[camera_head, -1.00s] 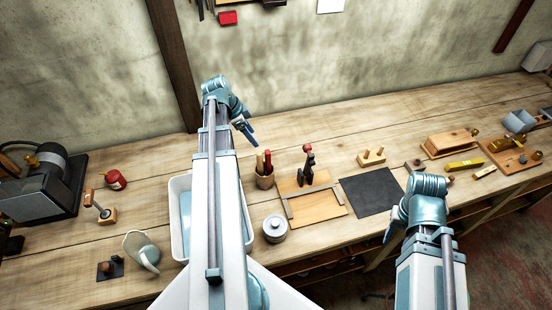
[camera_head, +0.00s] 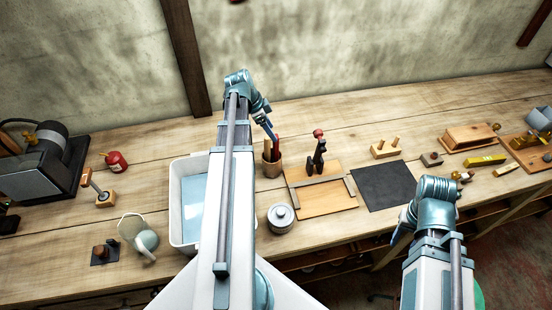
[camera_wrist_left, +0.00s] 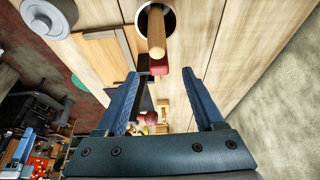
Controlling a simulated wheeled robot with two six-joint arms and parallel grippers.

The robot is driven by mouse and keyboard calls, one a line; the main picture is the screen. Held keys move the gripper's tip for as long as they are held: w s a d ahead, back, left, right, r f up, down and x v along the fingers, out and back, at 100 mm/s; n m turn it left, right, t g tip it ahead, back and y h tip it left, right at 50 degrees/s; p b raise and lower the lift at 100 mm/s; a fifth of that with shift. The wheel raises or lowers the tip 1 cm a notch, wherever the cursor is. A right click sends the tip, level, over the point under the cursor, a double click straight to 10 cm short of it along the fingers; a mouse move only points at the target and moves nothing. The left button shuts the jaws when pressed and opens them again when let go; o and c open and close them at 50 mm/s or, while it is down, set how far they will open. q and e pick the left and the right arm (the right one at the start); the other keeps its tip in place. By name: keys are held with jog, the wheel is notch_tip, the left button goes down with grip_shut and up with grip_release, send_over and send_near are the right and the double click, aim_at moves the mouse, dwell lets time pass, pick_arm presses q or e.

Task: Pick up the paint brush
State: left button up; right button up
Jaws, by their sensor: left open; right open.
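A wooden cup (camera_head: 272,168) stands on the bench beside the white tray. In the left wrist view its round rim (camera_wrist_left: 172,22) shows at the top. A pale wooden handle (camera_wrist_left: 157,35), perhaps the paint brush's, sticks up from it with a red handle (camera_wrist_left: 160,66); no bristles are visible. My left gripper (camera_head: 270,131) is over the cup, fingers pointing down. In the left wrist view my left gripper (camera_wrist_left: 160,75) is open, its fingers either side of the red handle's line, touching nothing I can make out. My right gripper (camera_head: 396,236) is at the bench's front edge, largely hidden by its wrist.
The white tray (camera_head: 177,215) stands left of the cup, partly behind my left arm. A lidded grey pot (camera_head: 281,218), a wooden board (camera_head: 325,203) with an upright tool (camera_head: 318,155), and a black mat (camera_head: 382,190) lie to the right. The bench behind the cup is clear.

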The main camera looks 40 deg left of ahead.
pick_arm(q)
jog(key=shift+f, duration=0.15)
jog(key=b, duration=0.5)
send_over(276, 154)
jog(key=w, duration=0.1)
notch_tip(276, 154, down, 5)
jog(key=shift+a, duration=0.45)
jog(key=shift+c, duration=0.3)
grip_shut()
